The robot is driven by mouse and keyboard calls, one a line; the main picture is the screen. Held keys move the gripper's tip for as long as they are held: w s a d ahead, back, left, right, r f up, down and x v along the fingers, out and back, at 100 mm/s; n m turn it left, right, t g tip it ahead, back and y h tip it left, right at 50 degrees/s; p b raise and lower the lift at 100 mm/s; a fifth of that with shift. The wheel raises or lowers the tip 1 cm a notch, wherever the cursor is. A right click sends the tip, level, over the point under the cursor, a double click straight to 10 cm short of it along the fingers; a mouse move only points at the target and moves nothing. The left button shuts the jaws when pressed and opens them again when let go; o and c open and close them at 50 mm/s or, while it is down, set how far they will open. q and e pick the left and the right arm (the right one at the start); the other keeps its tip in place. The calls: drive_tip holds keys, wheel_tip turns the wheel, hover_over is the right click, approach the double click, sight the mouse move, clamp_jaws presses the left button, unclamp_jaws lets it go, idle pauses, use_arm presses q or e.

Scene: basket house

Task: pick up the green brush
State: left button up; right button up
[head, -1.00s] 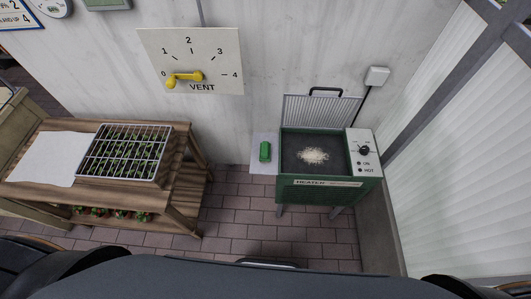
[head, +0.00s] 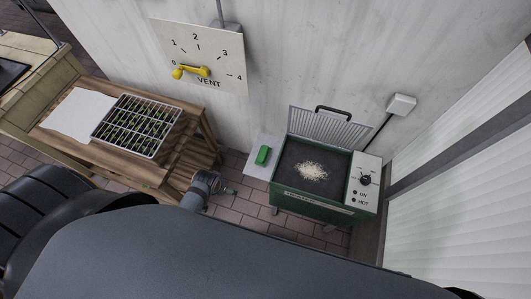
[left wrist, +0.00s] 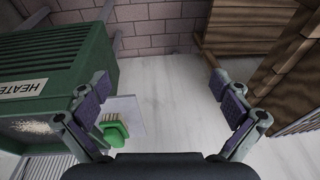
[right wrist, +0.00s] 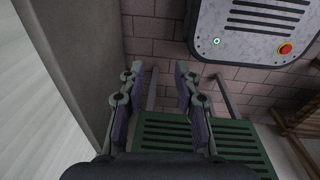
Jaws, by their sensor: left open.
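The green brush (head: 263,155) lies on a pale side shelf (head: 255,169) at the left of the green heater (head: 310,208). In the left wrist view the brush (left wrist: 116,131) shows pale bristles and sits near the left finger, partly behind it. My left gripper (head: 224,190) is below and left of the brush in the head view, apart from it. In the left wrist view my left gripper (left wrist: 160,86) is open and empty. My right gripper (right wrist: 160,75) has a gap between its fingers with nothing in it; the head view does not show it.
The heater's lid (head: 325,130) stands open, with pale material (head: 312,171) inside. A wooden bench (head: 125,150) with a seedling tray (head: 138,126) stands to the left. A vent panel (head: 205,55) with a yellow handle hangs on the wall. Brick floor (head: 240,205) shows between bench and heater.

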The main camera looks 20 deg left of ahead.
use_arm(q)
drive_tip(key=w+d+r+n+p, duration=0.1)
drive_tip(key=w+r+n+p, duration=0.2)
drive_tip(key=r, duration=1.2)
use_arm(e)
wheel_tip(320, 180, up, 3)
drive_tip(key=w+b, duration=0.1)
drive_tip(key=w, duration=0.2)
use_arm(q)
drive_tip(key=n+g+h, duration=0.1)
drive_tip(key=n+g, duration=0.2)
drive_tip(key=n, duration=1.2)
approach(263, 152)
drive_tip(key=shift+f, duration=0.15)
drive_tip(key=shift+s+f, duration=0.1)
drive_tip(key=shift+f, duration=0.1)
wheel_tip(263, 152, down, 5)
drive_tip(key=b, duration=0.5)
drive_tip(key=shift+f+b, duration=0.1)
drive_tip(key=shift+b, duration=0.25)
wheel_tip(263, 152, down, 5)
drive_tip(key=b, duration=0.6)
drive_tip(key=shift+s+f, duration=0.1)
drive_tip(key=shift+r, duration=0.2)
use_arm(e)
wheel_tip(263, 152, down, 12)
drive_tip(key=shift+s+d+r, duration=0.15)
drive_tip(key=shift+s+d, duration=0.05)
drive_tip(key=shift+s, duration=0.25)
